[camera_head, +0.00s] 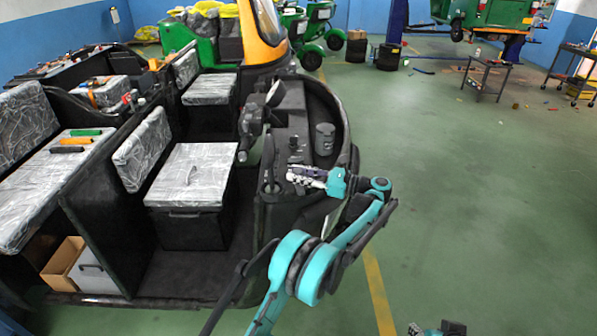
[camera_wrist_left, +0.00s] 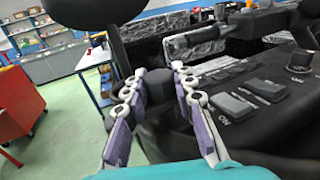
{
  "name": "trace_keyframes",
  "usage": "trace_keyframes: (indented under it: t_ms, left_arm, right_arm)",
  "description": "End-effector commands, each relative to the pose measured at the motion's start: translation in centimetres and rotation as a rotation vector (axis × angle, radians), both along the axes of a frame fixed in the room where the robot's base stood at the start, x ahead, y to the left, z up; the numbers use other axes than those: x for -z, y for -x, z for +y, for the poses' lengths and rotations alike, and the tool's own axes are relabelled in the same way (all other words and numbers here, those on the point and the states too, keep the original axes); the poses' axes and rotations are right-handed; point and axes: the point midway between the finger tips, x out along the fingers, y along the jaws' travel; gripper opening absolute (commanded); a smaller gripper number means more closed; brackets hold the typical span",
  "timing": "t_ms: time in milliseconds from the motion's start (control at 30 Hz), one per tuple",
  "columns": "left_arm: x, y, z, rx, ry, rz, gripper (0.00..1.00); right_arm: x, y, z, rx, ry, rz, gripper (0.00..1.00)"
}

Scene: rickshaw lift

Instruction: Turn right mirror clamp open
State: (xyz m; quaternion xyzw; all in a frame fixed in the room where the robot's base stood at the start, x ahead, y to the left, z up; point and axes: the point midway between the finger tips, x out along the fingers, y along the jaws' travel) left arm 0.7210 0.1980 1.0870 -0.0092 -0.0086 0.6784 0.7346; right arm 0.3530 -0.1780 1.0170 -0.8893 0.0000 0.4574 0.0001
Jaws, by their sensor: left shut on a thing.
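My left gripper (camera_head: 293,172) reaches over the rickshaw's black dashboard (camera_head: 291,118) from the right. In the left wrist view its purple-padded fingers (camera_wrist_left: 158,72) stand either side of a dark, rounded, knob-like piece (camera_wrist_left: 158,92), shut on it. I cannot tell for sure whether this piece is the mirror clamp. A large dark rounded shape (camera_wrist_left: 95,10) hangs at the top left of the left wrist view. My right gripper (camera_head: 438,328) shows partly at the bottom edge; its fingers are unclear.
A dark cylinder (camera_head: 325,139) stands on the dashboard. The wrapped seat (camera_head: 192,172) is left of the dashboard. A red cabinet (camera_wrist_left: 20,103) stands at the far left.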

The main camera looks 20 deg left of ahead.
Motion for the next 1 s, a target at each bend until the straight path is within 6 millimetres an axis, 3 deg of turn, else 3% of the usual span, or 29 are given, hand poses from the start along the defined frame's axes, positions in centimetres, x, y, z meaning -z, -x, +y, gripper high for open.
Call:
trace_keyframes:
  t_ms: [400, 1000]
  left_arm:
    - [0.0, -0.1, 0.1, -0.190, 0.001, 0.000, 0.00]
    - [0.0, 0.0, 0.1, -0.220, 0.001, 0.000, 0.00]
  right_arm:
    - [-1.3, 0.0, 0.0, 0.000, 0.000, 0.000, 0.40]
    - [-1.4, 0.0, 0.0, 0.000, 0.000, 0.000, 0.40]
